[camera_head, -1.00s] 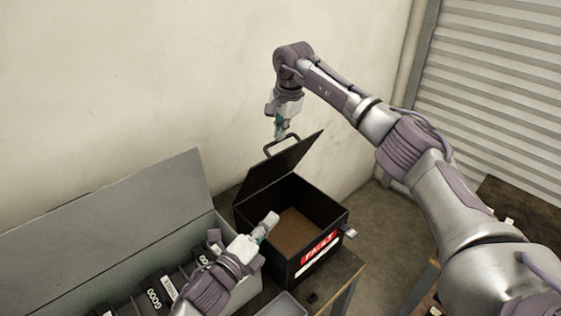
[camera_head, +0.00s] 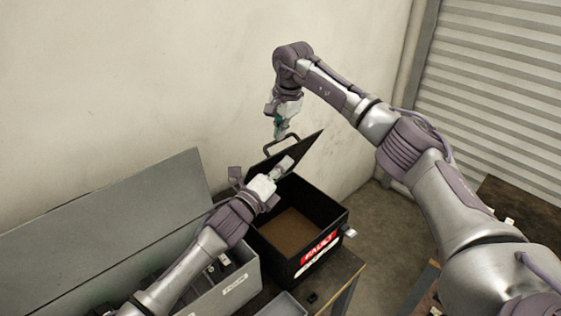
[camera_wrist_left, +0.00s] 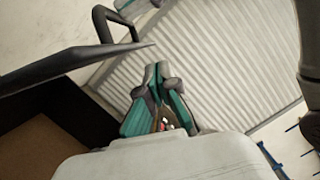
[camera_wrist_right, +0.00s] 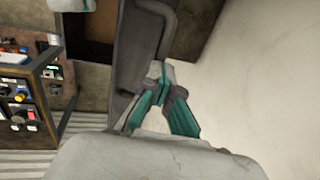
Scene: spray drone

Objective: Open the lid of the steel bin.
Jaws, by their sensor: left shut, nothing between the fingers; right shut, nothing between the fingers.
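The steel bin (camera_head: 318,228) is a dark box with a red FAULT label and a brown floor inside. Its lid (camera_head: 308,150) stands raised and tilted at the back, with a bar handle (camera_head: 281,145) on its upper edge. The lid edge (camera_wrist_left: 60,70) also shows in the left wrist view. My left gripper (camera_head: 287,164) is shut and empty, in front of the lid's inner face; I cannot tell whether it touches. My right gripper (camera_head: 279,134) is shut and empty, just above the handle. In the right wrist view the handle (camera_wrist_right: 165,35) is close beyond the fingertips (camera_wrist_right: 157,72).
A long grey case (camera_head: 100,210) with its lid up stands left of the bin, partly behind my left arm. A small grey tray (camera_head: 285,304) lies in front of the bin. The wall (camera_head: 150,80) is close behind. A shutter (camera_head: 500,90) is at the right.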

